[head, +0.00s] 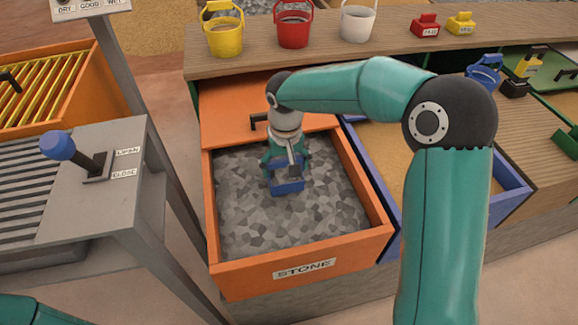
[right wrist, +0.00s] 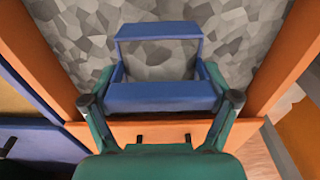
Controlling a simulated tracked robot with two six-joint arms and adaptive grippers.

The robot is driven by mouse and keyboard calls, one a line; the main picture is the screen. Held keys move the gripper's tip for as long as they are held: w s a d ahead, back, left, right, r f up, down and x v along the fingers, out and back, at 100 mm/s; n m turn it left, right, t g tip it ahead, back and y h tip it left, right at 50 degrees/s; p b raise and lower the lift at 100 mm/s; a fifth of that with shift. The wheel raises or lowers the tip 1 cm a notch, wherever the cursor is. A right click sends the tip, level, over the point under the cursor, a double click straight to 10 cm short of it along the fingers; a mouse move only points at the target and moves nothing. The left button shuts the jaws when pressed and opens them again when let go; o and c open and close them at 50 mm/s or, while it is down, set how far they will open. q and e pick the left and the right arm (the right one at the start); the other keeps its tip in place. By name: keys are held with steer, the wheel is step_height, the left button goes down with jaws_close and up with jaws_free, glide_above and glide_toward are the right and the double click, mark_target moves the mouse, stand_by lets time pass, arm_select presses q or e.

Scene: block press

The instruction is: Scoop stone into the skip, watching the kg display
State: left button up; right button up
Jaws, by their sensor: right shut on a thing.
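The orange bin labelled STONE (head: 235,283) is filled with grey stone (head: 245,222). My right gripper (head: 287,163) points down over the stone and is shut on a blue scoop (head: 288,187). In the right wrist view the blue scoop (right wrist: 162,97) sits between the two fingers, with the grey stone (right wrist: 230,25) beyond it. I cannot tell whether the scoop touches the stone, and no load shows in it. My left gripper is outside the views; only a bit of my left arm shows. I see no kg display and cannot make out the skip.
A blue-edged bin of sand (head: 388,150) adjoins on the right, partly behind my right arm. Yellow (head: 224,38), red (head: 293,30) and white (head: 358,24) buckets stand on the shelf behind. A grey stand with a blue-knobbed lever (head: 60,146) is at left.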

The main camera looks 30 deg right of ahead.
steer(key=r+p, duration=0.2)
steer(key=r, duration=0.1)
steer(key=r+p, duration=0.2)
steer(key=r, duration=0.2)
steer(key=r+p, duration=0.3)
steer(key=shift+s+a+r, duration=0.15)
steer(key=shift+s+r, duration=0.2)
steer(key=shift+s, duration=0.05)
steer(key=shift+s+r+p, duration=0.25)
steer(key=shift+r+p, duration=0.55)
steer(key=shift+r, duration=0.35)
